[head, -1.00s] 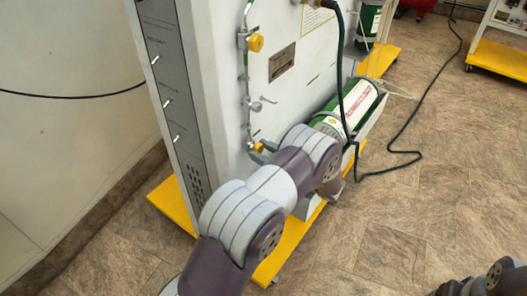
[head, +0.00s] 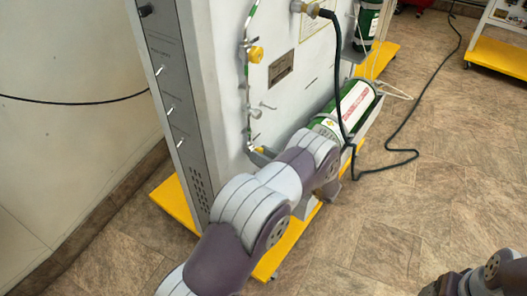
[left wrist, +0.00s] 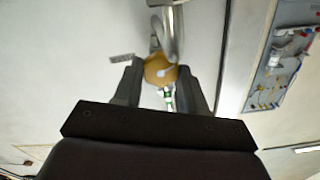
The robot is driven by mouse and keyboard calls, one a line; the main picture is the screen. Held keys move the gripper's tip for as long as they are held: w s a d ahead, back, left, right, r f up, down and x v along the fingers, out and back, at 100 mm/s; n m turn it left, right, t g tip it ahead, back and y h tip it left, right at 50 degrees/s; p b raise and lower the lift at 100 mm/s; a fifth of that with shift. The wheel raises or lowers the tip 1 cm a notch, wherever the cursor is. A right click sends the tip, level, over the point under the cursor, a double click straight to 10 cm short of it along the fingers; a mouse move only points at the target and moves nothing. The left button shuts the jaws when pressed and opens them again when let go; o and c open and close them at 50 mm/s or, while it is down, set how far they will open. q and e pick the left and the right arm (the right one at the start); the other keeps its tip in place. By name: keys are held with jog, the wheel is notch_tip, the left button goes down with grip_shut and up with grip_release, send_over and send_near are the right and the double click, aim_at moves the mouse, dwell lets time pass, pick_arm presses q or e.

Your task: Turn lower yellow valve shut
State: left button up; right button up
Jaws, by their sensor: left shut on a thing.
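The lower yellow valve (head: 259,150) is a small round knob low on the pipe of the grey panel, partly hidden by my gripper and arm in the head view. In the left wrist view the yellow knob (left wrist: 160,68) sits between the two dark fingers of my left gripper (left wrist: 161,77), below a shiny metal pipe. The fingers are shut on the knob from both sides. Its exact turn angle cannot be told. The upper yellow valve (head: 256,53) is higher on the same pipe, clear of the gripper.
A grey lever (head: 264,106) sits between the two valves. A green cylinder (head: 352,105) lies right of my left arm. A dark hose (head: 340,85) hangs in front of the panel. The panel stands on a yellow base (head: 174,204). The tiled floor at right is mostly clear.

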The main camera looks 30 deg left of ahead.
pick_arm(q)
jog(key=shift+m, duration=0.6)
jog(key=o, duration=1.1)
jog(key=shift+c, duration=0.2)
jog(key=s+d, duration=0.1)
jog(key=d, duration=1.1)
jog(key=shift+d+p, duration=0.3)
jog(key=shift+d, duration=0.05)
